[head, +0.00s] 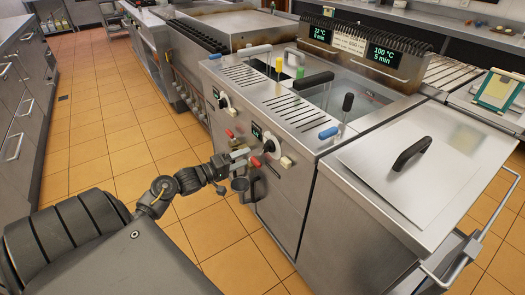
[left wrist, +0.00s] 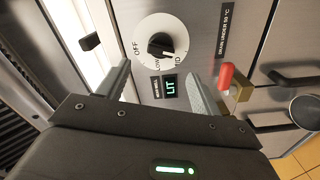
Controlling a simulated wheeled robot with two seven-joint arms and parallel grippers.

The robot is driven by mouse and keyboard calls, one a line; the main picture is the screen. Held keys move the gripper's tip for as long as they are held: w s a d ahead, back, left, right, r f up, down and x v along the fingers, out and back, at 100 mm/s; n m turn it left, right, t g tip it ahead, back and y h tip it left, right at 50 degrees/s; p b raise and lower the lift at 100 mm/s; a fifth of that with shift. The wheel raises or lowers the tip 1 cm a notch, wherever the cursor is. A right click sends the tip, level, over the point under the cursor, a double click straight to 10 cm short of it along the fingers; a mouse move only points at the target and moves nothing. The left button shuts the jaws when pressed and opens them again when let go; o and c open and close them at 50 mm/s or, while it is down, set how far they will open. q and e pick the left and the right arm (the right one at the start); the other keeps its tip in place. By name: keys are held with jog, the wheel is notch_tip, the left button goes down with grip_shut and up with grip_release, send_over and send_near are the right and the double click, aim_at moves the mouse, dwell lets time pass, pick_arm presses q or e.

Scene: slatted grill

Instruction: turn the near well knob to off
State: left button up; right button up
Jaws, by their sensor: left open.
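The near well knob (left wrist: 161,46) is a black grip on a white round dial on the steel front panel. Its dial reads OFF, LOW and MID, and a small dark display (left wrist: 169,87) beside it shows LIT in green. The knob also shows in the head view (head: 268,146). The exact mark the grip points to is unclear. My left gripper (head: 240,159) is open and empty in front of the panel. In the left wrist view its two fingers (left wrist: 163,88) stand apart, with the knob beyond them and no contact visible. My right gripper is out of view.
A red-tipped drain lever (left wrist: 227,78) on a brass valve sits close to one finger, beside a label reading DRAIN UNDER 50 °C. Another knob (head: 223,101) is farther along the panel. A lidded steel unit (head: 375,205) stands at right. The tiled floor (head: 120,130) at left is clear.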

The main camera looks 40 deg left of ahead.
aim_at(264, 149)
pick_arm(q)
jog(key=x, duration=0.8)
jog(key=shift+w, duration=0.2)
jog(key=shift+w+d, duration=0.15)
jog(key=shift+w, duration=0.2)
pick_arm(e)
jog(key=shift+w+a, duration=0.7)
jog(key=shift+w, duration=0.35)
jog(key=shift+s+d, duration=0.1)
pick_arm(q)
jog(key=c, duration=1)
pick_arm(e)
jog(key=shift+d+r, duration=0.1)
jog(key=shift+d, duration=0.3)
